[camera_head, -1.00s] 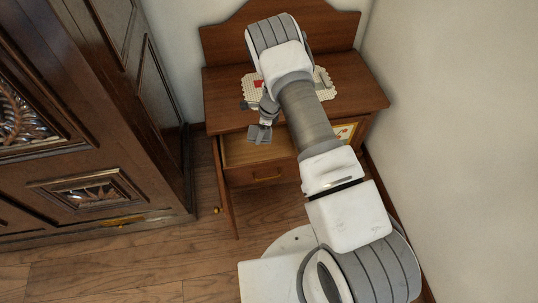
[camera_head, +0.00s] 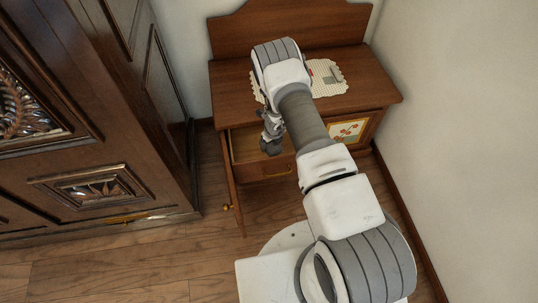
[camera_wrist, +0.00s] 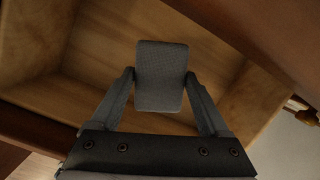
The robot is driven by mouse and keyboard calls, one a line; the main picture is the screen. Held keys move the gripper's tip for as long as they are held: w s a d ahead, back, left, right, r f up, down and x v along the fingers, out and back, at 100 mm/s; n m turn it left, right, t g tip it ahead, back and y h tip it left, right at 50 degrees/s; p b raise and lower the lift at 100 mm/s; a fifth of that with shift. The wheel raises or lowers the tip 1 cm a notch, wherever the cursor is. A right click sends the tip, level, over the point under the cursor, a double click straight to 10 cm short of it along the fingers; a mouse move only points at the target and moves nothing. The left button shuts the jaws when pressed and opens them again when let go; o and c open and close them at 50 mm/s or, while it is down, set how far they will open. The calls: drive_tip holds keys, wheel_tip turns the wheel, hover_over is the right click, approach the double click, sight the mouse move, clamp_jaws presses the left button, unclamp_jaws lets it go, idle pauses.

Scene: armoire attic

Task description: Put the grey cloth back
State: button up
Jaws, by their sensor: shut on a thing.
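The grey cloth (camera_wrist: 161,92) is a small, flat, rounded rectangle between my fingertips in the wrist view. My gripper (camera_wrist: 161,76) is shut on its two sides. Behind it in the wrist view is the bare wooden inside of the open drawer (camera_wrist: 95,55). In the head view my gripper (camera_head: 269,133) hangs over the drawer (camera_head: 244,146), with the cloth (camera_head: 271,147) below the fingers. Whether the cloth touches the drawer floor cannot be told.
The wooden dresser (camera_head: 370,88) carries a lace doily (camera_head: 325,88), partly hidden by my arm. An open door (camera_head: 232,190) with a knob stands at its left. A dark carved armoire (camera_head: 100,130) is at the left, a wall at the right. Floor shows between them.

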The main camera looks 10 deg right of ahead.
sight(271, 151)
drive_tip(key=shift+f+b, duration=0.9)
drive_tip(key=shift+f, duration=2.1)
drive_tip(key=shift+f, duration=0.15)
drive_tip(key=o, duration=1.2)
drive_tip(key=shift+c, duration=0.2)
